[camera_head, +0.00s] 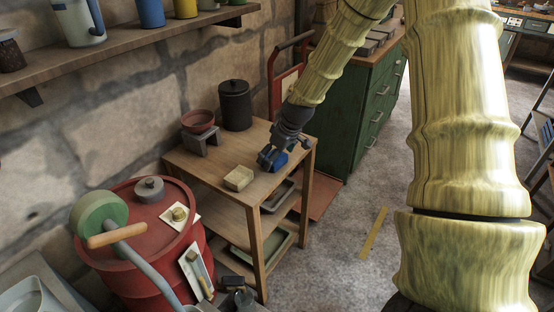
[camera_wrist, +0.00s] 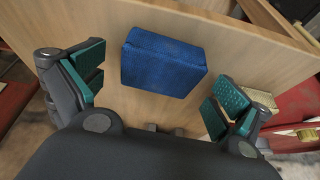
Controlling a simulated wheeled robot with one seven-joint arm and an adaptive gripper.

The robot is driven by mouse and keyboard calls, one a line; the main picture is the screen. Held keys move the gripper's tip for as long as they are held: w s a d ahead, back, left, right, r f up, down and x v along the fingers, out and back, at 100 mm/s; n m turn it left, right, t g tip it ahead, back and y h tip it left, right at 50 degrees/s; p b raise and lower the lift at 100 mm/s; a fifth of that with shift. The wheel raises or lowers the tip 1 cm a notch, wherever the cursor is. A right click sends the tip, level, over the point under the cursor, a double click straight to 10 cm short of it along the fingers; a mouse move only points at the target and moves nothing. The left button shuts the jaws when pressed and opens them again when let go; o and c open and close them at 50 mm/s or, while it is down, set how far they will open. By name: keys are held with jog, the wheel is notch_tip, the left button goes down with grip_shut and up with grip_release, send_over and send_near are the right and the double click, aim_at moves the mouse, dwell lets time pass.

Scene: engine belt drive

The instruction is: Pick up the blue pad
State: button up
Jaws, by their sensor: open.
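The blue pad (camera_wrist: 163,62) is a textured rectangular block lying on the wooden table (camera_wrist: 120,20). In the wrist view it sits ahead of my gripper (camera_wrist: 155,95), roughly centred across the gap between the fingers. The fingers with green pads stand apart on either side, and I see no contact with the pad. In the head view the blue pad (camera_head: 281,161) is partly hidden by my gripper (camera_head: 272,157), which is low over the right part of the small wooden table (camera_head: 225,197).
A tan block (camera_head: 239,178) lies on the table left of my gripper; a red bowl on a stand (camera_head: 198,124) and a dark canister (camera_head: 235,105) stand at the back. A red barrel (camera_head: 145,245) is at left. A green cabinet (camera_head: 362,110) stands behind right.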

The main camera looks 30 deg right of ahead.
jog(key=shift+w+a+f, duration=0.1)
jog(key=shift+w+f, duration=0.05)
jog(key=shift+f, duration=0.35)
jog(key=c, duration=1)
jog(key=shift+r, duration=0.1)
jog(key=shift+r, duration=0.4)
notch_tip(320, 180, up, 3)
jog(key=shift+f, duration=0.1)
jog(key=s+a+r, duration=0.1)
jog(key=s+a, duration=0.8)
jog(key=s, duration=0.4)
jog(key=shift+r+b, duration=0.15)
jog(key=shift+b, duration=0.15)
